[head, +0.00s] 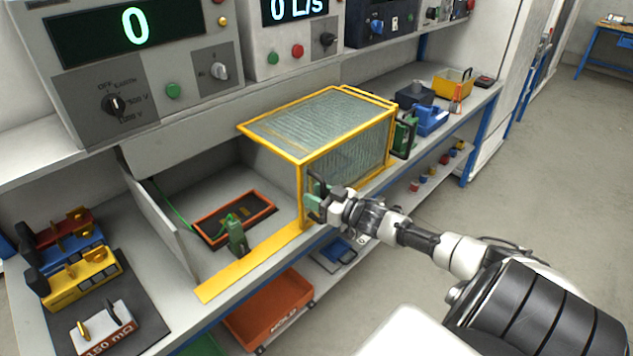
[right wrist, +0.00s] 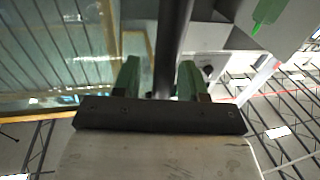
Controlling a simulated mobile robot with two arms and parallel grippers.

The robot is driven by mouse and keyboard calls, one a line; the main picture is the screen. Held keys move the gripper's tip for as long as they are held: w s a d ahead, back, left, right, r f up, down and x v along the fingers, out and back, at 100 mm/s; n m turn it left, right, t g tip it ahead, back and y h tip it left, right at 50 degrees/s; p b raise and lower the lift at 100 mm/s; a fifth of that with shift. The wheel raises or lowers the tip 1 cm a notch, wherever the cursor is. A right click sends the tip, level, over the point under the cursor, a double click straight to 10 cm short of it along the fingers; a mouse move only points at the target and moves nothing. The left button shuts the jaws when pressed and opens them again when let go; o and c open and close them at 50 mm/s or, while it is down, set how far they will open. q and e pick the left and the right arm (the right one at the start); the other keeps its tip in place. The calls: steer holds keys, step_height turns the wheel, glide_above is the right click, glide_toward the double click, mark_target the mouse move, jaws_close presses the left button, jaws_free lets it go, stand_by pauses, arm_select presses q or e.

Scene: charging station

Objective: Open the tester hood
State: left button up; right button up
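The tester hood (head: 345,150) is a yellow-framed box with clear ribbed panels. It stands over the right part of the tester bay, and the left part of the bay is uncovered. A dark handle (head: 316,184) sits at the hood's front left edge. My right gripper (head: 315,203) is at this handle. In the right wrist view its two green fingers (right wrist: 164,80) are apart, with the dark handle bar (right wrist: 174,45) between them, closer to the right finger. A gap shows beside the bar, and firm contact cannot be seen. My left gripper is not in view.
An orange-rimmed tray (head: 218,228) and a green clip (head: 237,236) are in the uncovered bay. A yellow strip (head: 250,262) runs along its front. Colored blocks (head: 80,280) stand at left. Meters (head: 130,60) stand on the shelf above.

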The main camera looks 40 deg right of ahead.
steer(key=shift+s, duration=0.1)
steer(key=v, duration=1)
steer(key=shift+s, duration=0.3)
steer(key=shift+d, duration=0.15)
steer(key=s+f+m+g+h, duration=0.15)
steer(key=s+f, duration=0.35)
steer(key=f, duration=0.5)
steer(key=s+a+f+m+g+h, duration=0.1)
steer(key=s+f+g+h, duration=0.2)
steer(key=f, duration=0.7)
steer(key=s+f+m+g+h, duration=0.1)
steer(key=s+f+g, duration=0.2)
steer(key=s+f, duration=0.5)
steer(key=s+a+f+n+g, duration=0.1)
steer(key=s+a+f+g, duration=0.3)
steer(key=s+a+f, duration=0.5)
steer(key=s+a+f+n+g+y, duration=0.1)
steer(key=s+a+f+g, duration=0.4)
steer(key=s+a+f, duration=0.5)
steer(key=a+n, duration=0.1)
steer(key=a, duration=0.4)
steer(key=shift+s+a, duration=0.15)
steer(key=shift+a, duration=0.1)
steer(key=shift+f+y, duration=0.15)
steer(key=shift+y, duration=0.1)
